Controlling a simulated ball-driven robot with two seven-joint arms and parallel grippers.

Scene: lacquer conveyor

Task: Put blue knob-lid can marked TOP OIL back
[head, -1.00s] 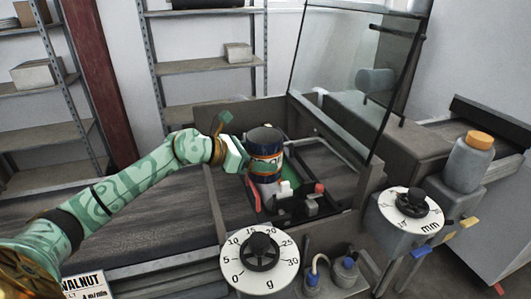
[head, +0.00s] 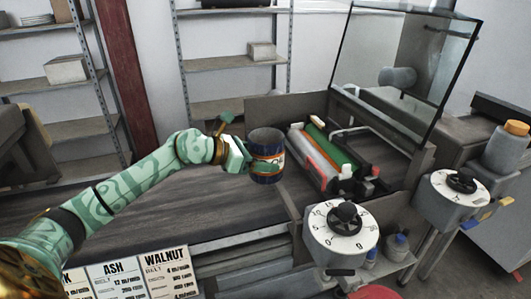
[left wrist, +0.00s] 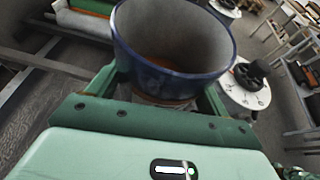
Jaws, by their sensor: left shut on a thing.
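A blue can (head: 267,168) with an orange, white and green label band is upright in my left gripper (head: 248,160) in the head view. The gripper is shut on its side and holds it above the belt, left of the open machine. I cannot read any TOP OIL marking. My right gripper is not in view.
The dark belt (head: 180,218) runs below the can. The machine (head: 330,160) with rollers and a raised glass cover (head: 400,60) is right. Dials (head: 344,230) stand in front. Shelves (head: 235,65) stand behind. Name cards (head: 165,270) are at the front left.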

